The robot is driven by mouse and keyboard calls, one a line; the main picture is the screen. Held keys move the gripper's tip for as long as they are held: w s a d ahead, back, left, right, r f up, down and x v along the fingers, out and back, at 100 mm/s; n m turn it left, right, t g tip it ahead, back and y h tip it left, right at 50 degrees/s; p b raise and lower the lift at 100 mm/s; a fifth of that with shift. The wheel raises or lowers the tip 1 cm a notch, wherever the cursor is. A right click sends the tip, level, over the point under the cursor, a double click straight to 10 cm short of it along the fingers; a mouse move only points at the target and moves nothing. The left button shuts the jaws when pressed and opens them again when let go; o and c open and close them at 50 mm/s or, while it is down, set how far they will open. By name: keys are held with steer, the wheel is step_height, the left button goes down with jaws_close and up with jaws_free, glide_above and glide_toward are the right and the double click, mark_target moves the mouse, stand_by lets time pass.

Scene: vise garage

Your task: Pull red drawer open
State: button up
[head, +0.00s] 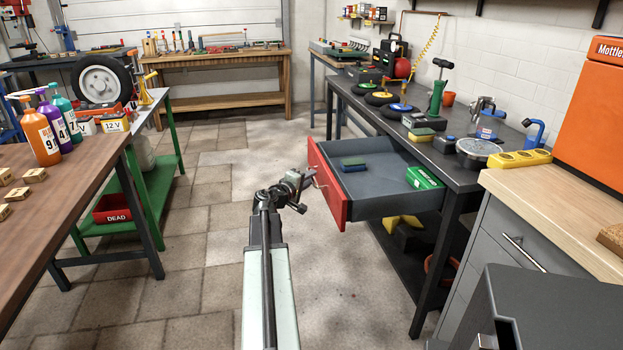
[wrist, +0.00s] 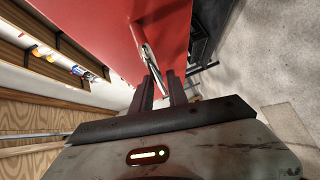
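The red drawer stands pulled out from under the dark workbench in the head view; its red front (head: 328,187) faces left. In the wrist view the red front (wrist: 120,35) fills the upper middle. The handle (wrist: 149,60) runs down between my two dark fingers (wrist: 163,88), which are closed on it. The handle's lower end is hidden by the fingers.
The dark workbench (head: 463,178) with tools stands behind the drawer. A grey cabinet (head: 512,238) with a wooden top is at right. A brown table (head: 75,180) and a green-legged bench (head: 170,157) stand at left. The tiled floor (head: 205,240) between is clear.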

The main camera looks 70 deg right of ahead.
steer(key=v, duration=0.6)
steer(key=shift+p, duration=0.35)
